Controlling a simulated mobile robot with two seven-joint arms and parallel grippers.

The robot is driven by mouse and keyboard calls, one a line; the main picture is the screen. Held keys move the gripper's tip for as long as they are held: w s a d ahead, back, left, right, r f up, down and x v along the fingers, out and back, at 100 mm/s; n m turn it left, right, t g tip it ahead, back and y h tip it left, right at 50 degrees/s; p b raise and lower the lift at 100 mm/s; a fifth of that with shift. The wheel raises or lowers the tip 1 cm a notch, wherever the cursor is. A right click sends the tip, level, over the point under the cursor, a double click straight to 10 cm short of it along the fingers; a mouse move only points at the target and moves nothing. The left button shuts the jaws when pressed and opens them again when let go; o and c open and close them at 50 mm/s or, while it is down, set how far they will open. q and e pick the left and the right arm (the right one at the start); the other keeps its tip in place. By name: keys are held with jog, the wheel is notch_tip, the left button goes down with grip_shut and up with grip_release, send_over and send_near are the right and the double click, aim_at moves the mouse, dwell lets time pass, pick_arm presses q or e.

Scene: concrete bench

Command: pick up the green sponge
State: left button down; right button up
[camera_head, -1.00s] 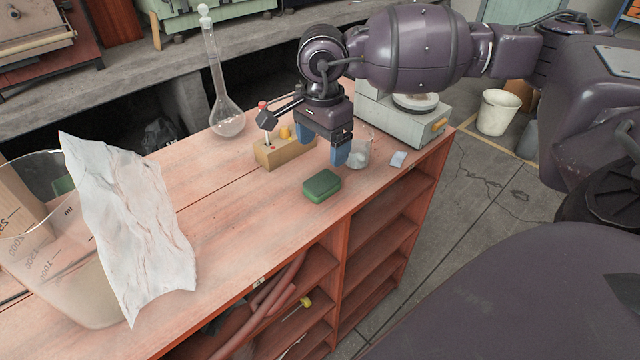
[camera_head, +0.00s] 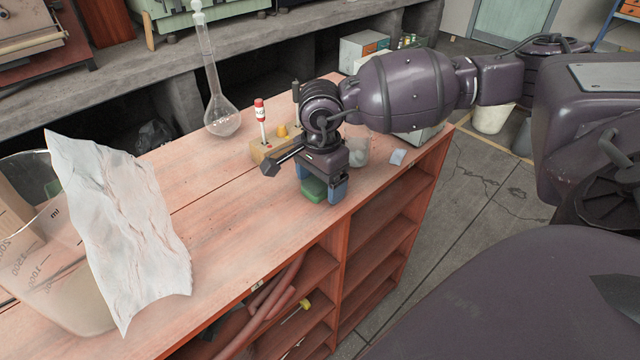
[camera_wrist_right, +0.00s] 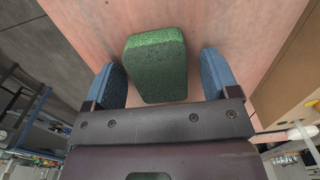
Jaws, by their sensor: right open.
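The green sponge (camera_head: 313,190) lies flat on the reddish wooden bench top, close to its front edge. My right gripper (camera_head: 322,190) is lowered over it, with its blue fingers on either side. In the right wrist view the sponge (camera_wrist_right: 157,66) sits between the two open fingers (camera_wrist_right: 163,80), with a gap on both sides. The sponge is partly hidden by the gripper in the head view. My left gripper does not show.
A wooden block with vials (camera_head: 265,150) stands just behind the gripper, and a glass beaker (camera_head: 357,152) is close to its right. A round flask (camera_head: 222,118) stands further back. A crumpled white sheet (camera_head: 125,225) and large beaker (camera_head: 40,265) are at left.

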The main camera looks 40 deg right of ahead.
jog(key=c, duration=1)
jog(key=shift+r, duration=0.5)
notch_tip(320, 180, up, 19)
jog(key=p, duration=0.2)
jog(key=shift+r, duration=0.1)
